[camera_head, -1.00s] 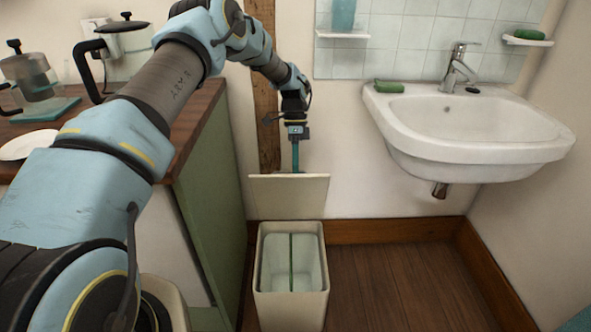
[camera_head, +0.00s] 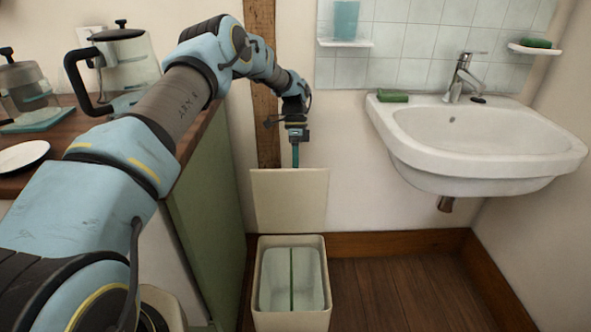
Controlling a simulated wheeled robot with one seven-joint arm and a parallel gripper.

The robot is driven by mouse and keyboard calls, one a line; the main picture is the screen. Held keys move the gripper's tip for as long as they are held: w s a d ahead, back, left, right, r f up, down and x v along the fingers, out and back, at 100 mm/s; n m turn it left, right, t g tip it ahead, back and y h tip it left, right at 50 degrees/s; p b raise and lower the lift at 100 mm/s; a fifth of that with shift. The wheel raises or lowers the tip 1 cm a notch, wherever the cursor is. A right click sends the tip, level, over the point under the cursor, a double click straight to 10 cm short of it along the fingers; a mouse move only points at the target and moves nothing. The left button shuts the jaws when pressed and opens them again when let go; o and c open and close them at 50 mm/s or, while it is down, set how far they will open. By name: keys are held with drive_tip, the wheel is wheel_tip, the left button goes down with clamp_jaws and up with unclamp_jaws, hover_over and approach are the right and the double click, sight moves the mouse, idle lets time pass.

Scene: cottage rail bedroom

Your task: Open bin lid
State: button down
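The cream bin (camera_head: 261,292) stands on the floor between the green cabinet and the sink. Its lid (camera_head: 290,202) stands nearly upright at the back of the rim, so the bin is open. Inside is a pale liner with a dark green divider down the middle. My gripper (camera_head: 295,162) points down just above the lid's top edge, against the wall side. Its teal fingertip end shows close to that edge; whether it touches the lid cannot be told. The fingers look narrow and I see nothing held between them.
A white sink (camera_head: 480,150) with a tap is on the wall at right. The green cabinet (camera_head: 212,205) with a wooden top is at left, holding a kettle (camera_head: 128,65), a glass jug (camera_head: 28,90) and a plate (camera_head: 20,156). Floor right of the bin is clear.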

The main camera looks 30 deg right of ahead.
drive_tip(key=c, duration=1.3)
unclamp_jaws()
drive_tip(key=shift+a+f, duration=0.15)
drive_tip(key=shift+f, duration=0.2)
drive_tip(key=o, duration=0.4)
drive_tip(key=shift+r, duration=0.15)
drive_tip(key=shift+r, duration=0.1)
drive_tip(key=v, duration=1)
drive_tip(key=shift+w+r+b, duration=0.15)
drive_tip(key=shift+r+b, duration=0.2)
